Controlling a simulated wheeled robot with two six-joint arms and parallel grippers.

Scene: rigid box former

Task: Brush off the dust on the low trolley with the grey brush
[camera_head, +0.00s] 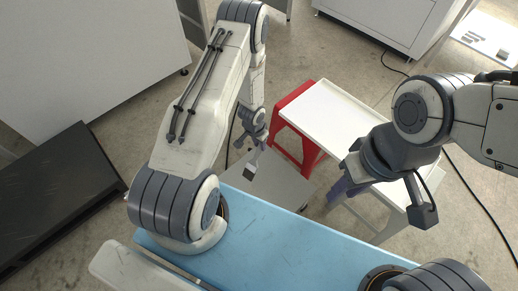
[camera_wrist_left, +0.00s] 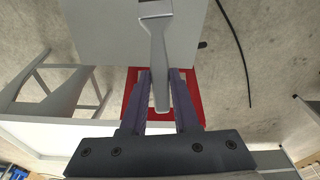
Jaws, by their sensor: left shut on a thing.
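My left gripper (camera_head: 254,138) is shut on the handle of the grey brush (camera_head: 250,168) and points downward. In the left wrist view the brush (camera_wrist_left: 158,60) runs from between the purple fingers (camera_wrist_left: 160,100) up to its head at the top edge. The low trolley appears as a flat grey top (camera_head: 285,188) beyond the blue surface. It also shows in the left wrist view (camera_wrist_left: 105,30). The brush head is over this top; I cannot tell whether it touches. No dust is clearly visible. My right gripper (camera_head: 341,188) hangs beside the white table; its opening is unclear.
A white table (camera_head: 325,112) and a red stool (camera_head: 292,100) stand behind the trolley. A blue surface (camera_head: 290,245) lies in front. A black panel (camera_head: 55,195) is at the left, and white cabinets stand behind. Black cables cross the floor at the right.

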